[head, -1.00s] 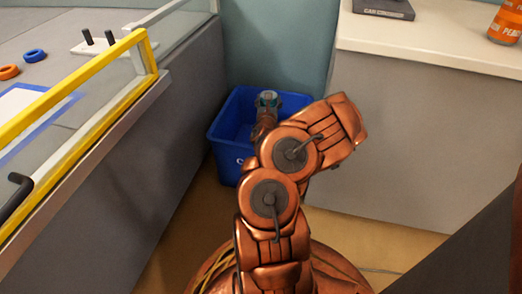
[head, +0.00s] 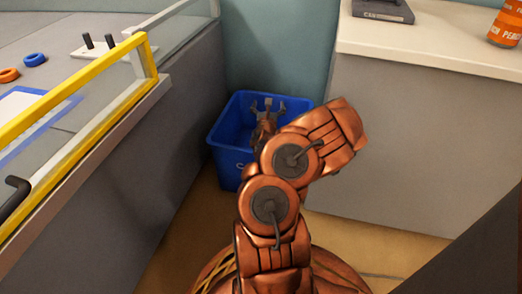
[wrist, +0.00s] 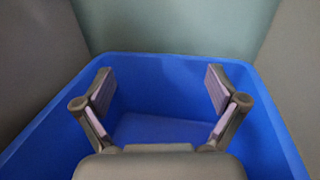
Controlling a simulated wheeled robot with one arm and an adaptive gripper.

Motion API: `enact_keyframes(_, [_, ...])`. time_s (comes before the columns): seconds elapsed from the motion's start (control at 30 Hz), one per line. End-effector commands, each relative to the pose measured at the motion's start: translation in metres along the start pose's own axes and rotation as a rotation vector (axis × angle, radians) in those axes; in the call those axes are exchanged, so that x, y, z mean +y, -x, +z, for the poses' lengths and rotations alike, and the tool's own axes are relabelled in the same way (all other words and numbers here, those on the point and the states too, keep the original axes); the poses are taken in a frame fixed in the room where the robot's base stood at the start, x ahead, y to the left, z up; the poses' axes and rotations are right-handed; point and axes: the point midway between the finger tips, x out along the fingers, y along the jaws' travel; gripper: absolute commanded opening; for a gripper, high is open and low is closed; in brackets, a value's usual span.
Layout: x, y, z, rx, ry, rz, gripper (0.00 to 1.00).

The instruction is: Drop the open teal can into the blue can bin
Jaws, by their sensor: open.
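The blue can bin (head: 227,160) stands on the floor in the corner between the grey-sided field table and the white counter. My gripper (head: 268,103) is over the bin's opening, with its fingers spread and nothing between them. In the wrist view my gripper (wrist: 160,90) is wide open above the blue can bin (wrist: 270,115), whose inner walls and part of its floor show. The teal can is not visible in either current view; part of the bin's inside is hidden by my gripper and arm.
A yellow-railed field table (head: 105,140) borders the bin on the left. A white counter (head: 430,50) on the right bears a dark flat box (head: 383,10) and an orange can (head: 505,28). Teal wall (head: 275,45) stands behind the bin.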

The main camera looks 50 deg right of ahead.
Motion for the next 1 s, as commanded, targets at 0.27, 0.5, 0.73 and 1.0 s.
enact_keyframes(0.27, [-0.001, -0.001, 0.019, -0.004, -0.002, -0.002, 0.95])
enact_keyframes(0.5, [0.0, 0.0, 0.049, -0.002, -0.003, -0.001, 0.95])
enact_keyframes(0.73, [0.001, 0.0, 0.077, -0.004, -0.001, 0.0, 0.95])
enact_keyframes(1.0, [0.001, 0.0, 0.097, -0.001, 0.0, 0.0, 0.95])
